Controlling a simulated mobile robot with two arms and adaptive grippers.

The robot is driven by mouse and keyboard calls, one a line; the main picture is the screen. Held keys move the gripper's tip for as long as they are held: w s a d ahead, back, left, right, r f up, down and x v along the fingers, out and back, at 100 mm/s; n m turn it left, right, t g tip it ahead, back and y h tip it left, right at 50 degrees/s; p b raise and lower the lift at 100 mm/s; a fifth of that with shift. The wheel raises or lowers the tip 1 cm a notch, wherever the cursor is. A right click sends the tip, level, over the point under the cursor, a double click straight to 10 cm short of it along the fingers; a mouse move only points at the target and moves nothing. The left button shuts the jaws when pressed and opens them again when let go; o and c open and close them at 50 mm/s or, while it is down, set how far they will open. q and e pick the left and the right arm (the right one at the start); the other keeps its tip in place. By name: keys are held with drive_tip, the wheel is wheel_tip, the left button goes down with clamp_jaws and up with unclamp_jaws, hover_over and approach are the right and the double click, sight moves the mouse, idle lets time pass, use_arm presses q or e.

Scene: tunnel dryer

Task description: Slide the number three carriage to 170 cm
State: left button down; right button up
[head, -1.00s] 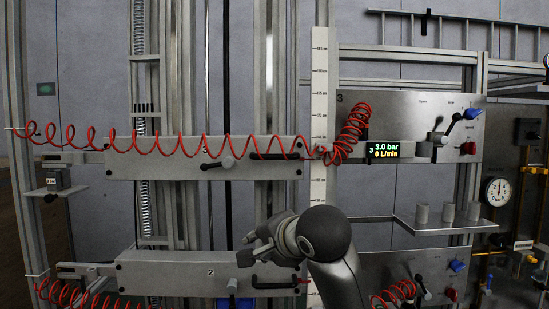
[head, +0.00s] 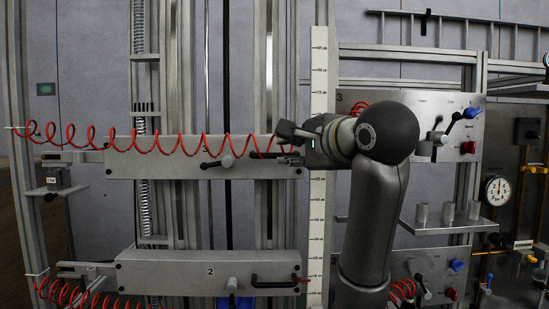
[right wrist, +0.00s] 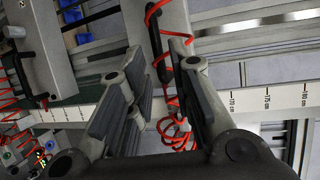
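The number three carriage (head: 135,157) is a grey horizontal plate on the upright rails in the head view, with a red coiled hose (head: 75,143) across it. It has a black lever with a grey knob (head: 227,161) and a black bar handle (head: 262,155) at its right end. My right gripper (head: 287,144) is at that end, by the handle. In the right wrist view my right gripper (right wrist: 155,95) is open, with the handle (right wrist: 157,45) and hose seen between its fingers. Contact cannot be told. The white height scale (head: 319,75) also shows in the wrist view (right wrist: 255,98). My left gripper is out of view.
The number two carriage (head: 150,273) sits below on the same rails. A steel panel (head: 440,105) with a blue and a red knob stands right of the scale, partly hidden by my arm. A small shelf (head: 450,226) with several grey cylinders juts out below it.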

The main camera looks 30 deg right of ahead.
sight(276, 156)
drive_tip(key=p+x, duration=0.3)
drive_tip(key=x, duration=0.5)
drive_tip(key=shift+w+d+f+p, duration=0.1)
drive_tip(key=shift+f+p, duration=0.1)
drive_tip(key=shift+p, duration=0.1)
drive_tip(key=shift+w+f, duration=0.1)
drive_tip(key=shift+w, duration=0.35)
clamp_jaws()
